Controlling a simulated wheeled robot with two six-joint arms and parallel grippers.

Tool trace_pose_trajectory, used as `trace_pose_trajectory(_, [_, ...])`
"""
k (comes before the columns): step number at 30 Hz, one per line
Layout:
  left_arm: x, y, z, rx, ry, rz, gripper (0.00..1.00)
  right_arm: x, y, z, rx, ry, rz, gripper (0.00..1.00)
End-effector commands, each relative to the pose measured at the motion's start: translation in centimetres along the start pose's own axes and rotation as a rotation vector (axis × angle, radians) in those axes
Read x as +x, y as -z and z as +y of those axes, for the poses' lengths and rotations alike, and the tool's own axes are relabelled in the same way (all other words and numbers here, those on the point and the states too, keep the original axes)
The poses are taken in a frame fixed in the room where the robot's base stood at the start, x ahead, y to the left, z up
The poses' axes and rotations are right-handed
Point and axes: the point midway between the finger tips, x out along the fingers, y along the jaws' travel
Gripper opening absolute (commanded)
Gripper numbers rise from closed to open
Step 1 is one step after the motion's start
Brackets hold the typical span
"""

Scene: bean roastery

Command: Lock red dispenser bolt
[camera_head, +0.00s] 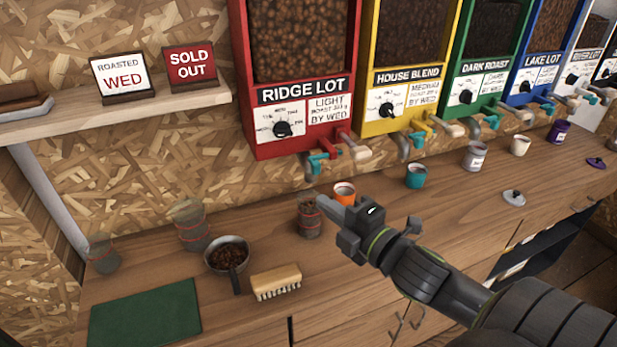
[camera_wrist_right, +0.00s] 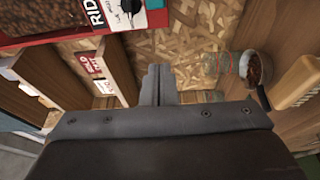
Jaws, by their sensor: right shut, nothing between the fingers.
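The red dispenser (camera_head: 300,75), labelled RIDGE LOT, is mounted on the wall in the upper middle of the head view and is full of beans. My right gripper (camera_head: 325,203) is shut and empty, in front of and below the spout, over the counter. In the right wrist view its fingers (camera_wrist_right: 158,85) are together, and the red dispenser (camera_wrist_right: 45,22) shows at upper left. Whether the bolt is locked is too small to tell. My left gripper is not in view.
An orange cup (camera_head: 344,188) and a jar of beans (camera_head: 309,218) stand close to my right gripper. A pan of beans (camera_head: 227,256), a brush (camera_head: 276,281) and a green mat (camera_head: 146,318) lie to the left. Other dispensers (camera_head: 405,65) line the wall rightward.

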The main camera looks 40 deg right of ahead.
Motion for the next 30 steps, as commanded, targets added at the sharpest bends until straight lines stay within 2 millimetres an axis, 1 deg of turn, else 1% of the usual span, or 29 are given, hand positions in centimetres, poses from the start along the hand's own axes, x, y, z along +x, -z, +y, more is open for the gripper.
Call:
trace_pose_trajectory(2, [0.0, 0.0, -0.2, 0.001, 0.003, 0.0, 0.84, 0.0, 0.1, 0.2, -0.011, -0.007, 0.007, 0.0])
trace_pose_trajectory(11, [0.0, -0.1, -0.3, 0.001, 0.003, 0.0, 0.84, 0.1, 0.1, 0.2, -0.008, -0.006, 0.005, 0.0])
trace_pose_trajectory(17, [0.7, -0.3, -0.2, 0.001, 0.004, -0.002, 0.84, 1.2, 0.1, 0.1, -0.007, -0.009, 0.004, 0.0])
trace_pose_trajectory(21, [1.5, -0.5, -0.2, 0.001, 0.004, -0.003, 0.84, 2.7, 0.1, 0.0, -0.005, -0.01, 0.005, 0.0])
trace_pose_trajectory(23, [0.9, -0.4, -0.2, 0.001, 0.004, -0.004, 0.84, 3.8, 0.1, 0.4, -0.001, -0.009, 0.002, 0.0])
trace_pose_trajectory(26, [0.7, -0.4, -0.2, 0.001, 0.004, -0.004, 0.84, 5.5, 0.1, 0.4, 0.001, -0.007, 0.004, 0.0])
trace_pose_trajectory(30, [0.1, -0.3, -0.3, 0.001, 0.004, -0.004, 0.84, 8.2, 0.2, 0.5, 0.001, -0.007, 0.004, 0.0])
